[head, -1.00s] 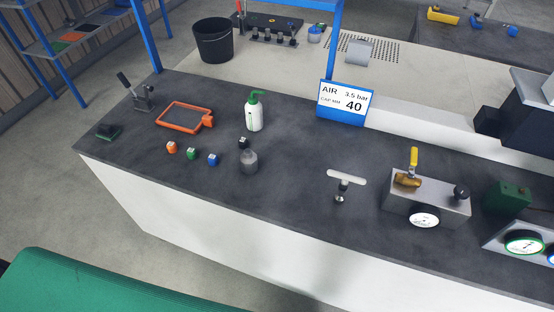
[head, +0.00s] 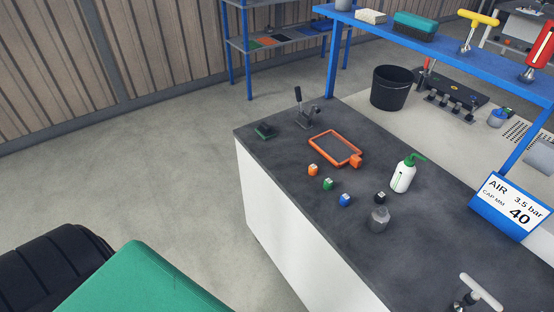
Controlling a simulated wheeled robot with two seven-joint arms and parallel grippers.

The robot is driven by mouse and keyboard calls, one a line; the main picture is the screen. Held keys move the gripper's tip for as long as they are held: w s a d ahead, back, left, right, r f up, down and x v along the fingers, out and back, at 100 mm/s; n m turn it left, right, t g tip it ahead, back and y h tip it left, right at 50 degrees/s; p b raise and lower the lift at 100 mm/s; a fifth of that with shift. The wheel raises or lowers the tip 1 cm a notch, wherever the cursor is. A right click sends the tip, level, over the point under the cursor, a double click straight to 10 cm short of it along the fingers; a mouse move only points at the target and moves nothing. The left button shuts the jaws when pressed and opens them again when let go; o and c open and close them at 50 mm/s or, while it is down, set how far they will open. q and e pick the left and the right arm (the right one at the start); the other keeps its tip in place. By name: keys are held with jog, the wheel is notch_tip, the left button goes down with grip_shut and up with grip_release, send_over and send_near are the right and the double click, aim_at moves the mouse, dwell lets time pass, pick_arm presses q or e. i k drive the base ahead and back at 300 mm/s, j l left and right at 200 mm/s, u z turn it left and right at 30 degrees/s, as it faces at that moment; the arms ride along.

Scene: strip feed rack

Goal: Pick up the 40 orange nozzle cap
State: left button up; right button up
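The orange nozzle cap (head: 313,170) is a small orange block with a pale top. It stands on the dark worktop near its left front edge, in a row with a green cap (head: 328,184), a blue cap (head: 345,200) and a black cap (head: 380,197). Any number on the caps is too small to read. A sign (head: 511,206) at the right reads AIR 3.5 bar, CAP MM 40. Neither of my grippers is in view.
An orange frame (head: 335,148) lies behind the caps. A clamp (head: 306,116) stands at the far corner. Floor is clear left of the bench (head: 290,233).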

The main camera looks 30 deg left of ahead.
aim_at(313, 169)
jog(key=u, duration=0.7)
jog(key=z, duration=0.25)
jog(key=i+j+z, duration=0.15)
jog(key=j+z, duration=0.6)
jog(key=j, duration=0.15)
jog(key=j+z, duration=0.4)
jog(key=i+j, duration=0.05)
jog(key=j, duration=0.05)
